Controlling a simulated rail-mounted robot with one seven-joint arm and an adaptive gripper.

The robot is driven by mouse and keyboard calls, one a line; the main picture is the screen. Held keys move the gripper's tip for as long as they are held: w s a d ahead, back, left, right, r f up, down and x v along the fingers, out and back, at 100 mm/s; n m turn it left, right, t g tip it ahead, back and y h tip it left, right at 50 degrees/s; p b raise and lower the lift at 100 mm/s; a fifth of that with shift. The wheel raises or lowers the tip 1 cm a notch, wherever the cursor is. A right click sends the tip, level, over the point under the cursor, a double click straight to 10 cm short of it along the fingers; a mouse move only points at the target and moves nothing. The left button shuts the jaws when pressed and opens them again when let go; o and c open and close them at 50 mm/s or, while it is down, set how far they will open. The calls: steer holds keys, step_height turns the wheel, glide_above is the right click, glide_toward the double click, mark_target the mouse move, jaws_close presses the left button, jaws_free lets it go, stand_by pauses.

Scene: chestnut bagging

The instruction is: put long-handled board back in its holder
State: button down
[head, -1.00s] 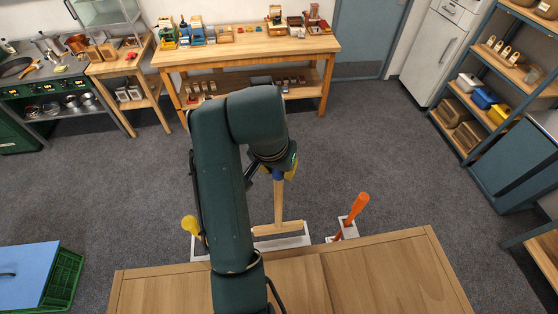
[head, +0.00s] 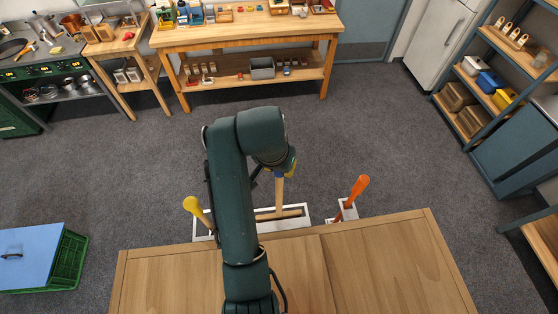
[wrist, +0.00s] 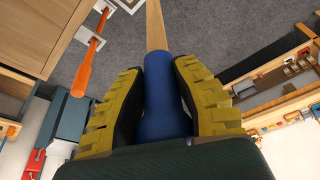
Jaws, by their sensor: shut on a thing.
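The long-handled board has a blue grip (wrist: 166,100), a pale wooden handle (head: 279,190) and a wooden crosspiece (head: 280,214) at its lower end. My gripper (head: 284,166) is shut on the blue grip, whose sides touch both yellow-and-black fingers in the wrist view (wrist: 162,95). The handle hangs roughly upright below my gripper. The white tray-like holder (head: 305,222) is on the floor behind the table, and the crosspiece appears within its outline. I cannot tell whether the crosspiece rests on its bottom. My arm hides the holder's left middle.
A yellow-handled tool (head: 196,208) stands at the holder's left end. An orange-handled tool (head: 355,191) stands in a small white holder (head: 347,208) to the right. The wooden table (head: 380,265) is in front. A green crate (head: 67,262) with a blue lid lies left. Open grey floor lies behind.

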mark_target(278, 182)
steer(key=shift+f+b, duration=3.95)
steer(key=shift+f, duration=5.6)
steer(key=c, duration=0.8)
jaws_free()
steer(key=shift+f, duration=0.1)
step_height(278, 182, up, 8)
steer(key=p, duration=0.7)
steer(key=shift+r+p, duration=0.7)
steer(key=shift+r, duration=0.35)
